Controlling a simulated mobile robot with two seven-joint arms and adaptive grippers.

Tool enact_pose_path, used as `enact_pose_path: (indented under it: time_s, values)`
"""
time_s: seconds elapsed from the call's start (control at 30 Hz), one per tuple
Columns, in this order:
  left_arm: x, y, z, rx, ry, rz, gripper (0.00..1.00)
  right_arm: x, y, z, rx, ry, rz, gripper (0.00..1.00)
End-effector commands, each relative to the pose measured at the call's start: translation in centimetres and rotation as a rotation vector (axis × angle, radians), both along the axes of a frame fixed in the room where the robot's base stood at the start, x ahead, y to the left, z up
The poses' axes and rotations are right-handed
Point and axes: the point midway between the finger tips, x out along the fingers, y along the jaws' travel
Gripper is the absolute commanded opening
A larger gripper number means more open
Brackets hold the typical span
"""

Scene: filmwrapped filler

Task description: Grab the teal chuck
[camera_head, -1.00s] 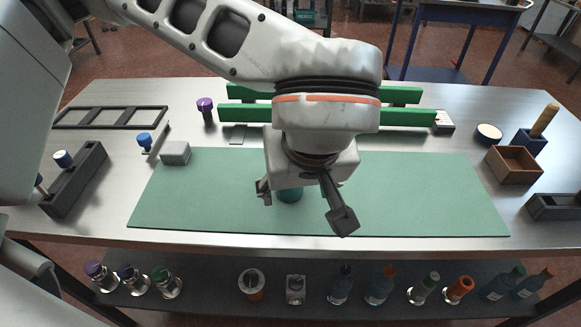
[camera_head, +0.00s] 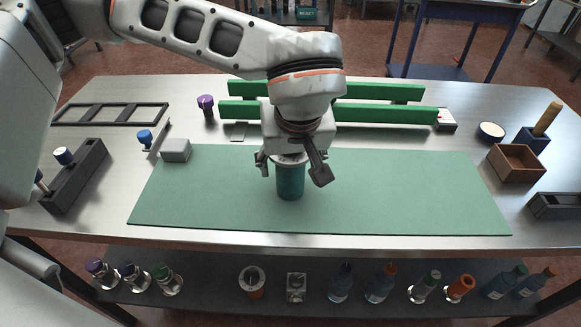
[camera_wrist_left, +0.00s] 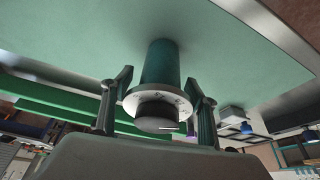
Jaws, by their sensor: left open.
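The teal chuck (camera_head: 290,182) stands upright on the green mat (camera_head: 400,195), with a pale flange and a dark knob at its top. In the left wrist view the chuck (camera_wrist_left: 160,64) is between the two fingers, its flange and dark top nearest the camera. My left gripper (camera_head: 292,172) is over the chuck's top, its fingers apart on either side. In the wrist view the gripper (camera_wrist_left: 160,100) shows gaps between fingers and chuck. The top of the chuck is partly hidden by the gripper in the head view. My right gripper is not in view.
Green rails (camera_head: 385,115) run behind the mat. A grey block (camera_head: 175,150) sits at the mat's back left corner. A wooden box (camera_head: 514,164) stands to the right. Bottles and chuck-like pieces stand on the lower shelf (camera_head: 210,290). The mat around the chuck is clear.

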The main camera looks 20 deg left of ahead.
Motion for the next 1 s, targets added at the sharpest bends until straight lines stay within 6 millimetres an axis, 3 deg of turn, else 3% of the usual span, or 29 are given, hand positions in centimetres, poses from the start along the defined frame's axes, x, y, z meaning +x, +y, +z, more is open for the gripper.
enact_pose_path:
  time_s: [0.13, 0.3, 0.33, 0.57, 0.6, 0.8, 1.0]
  values:
    - [0.0, 0.0, 0.1, 0.0, -0.001, 0.001, 0.56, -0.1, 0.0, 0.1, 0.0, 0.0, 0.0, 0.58]
    - [0.0, 0.0, 0.1, 0.0, 0.0, 0.0, 0.12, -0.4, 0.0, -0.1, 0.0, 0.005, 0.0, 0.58]
    - [0.0, 0.0, 0.1, 0.0, -0.001, 0.0, 0.09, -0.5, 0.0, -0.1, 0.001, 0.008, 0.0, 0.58]
    - [0.1, -0.1, 0.3, -0.002, -0.006, 0.0, 0.07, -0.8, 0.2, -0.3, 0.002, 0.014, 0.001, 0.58]
    - [0.1, -0.1, 0.3, -0.003, -0.006, 0.0, 0.01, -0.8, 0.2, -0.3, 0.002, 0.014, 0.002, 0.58]
    - [0.1, -0.1, 0.4, -0.002, -0.006, 0.0, 0.01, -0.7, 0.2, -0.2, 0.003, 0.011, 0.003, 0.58]
    - [0.1, -0.1, 2.3, -0.003, -0.009, 0.0, 0.01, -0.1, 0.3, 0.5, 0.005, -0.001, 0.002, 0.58]
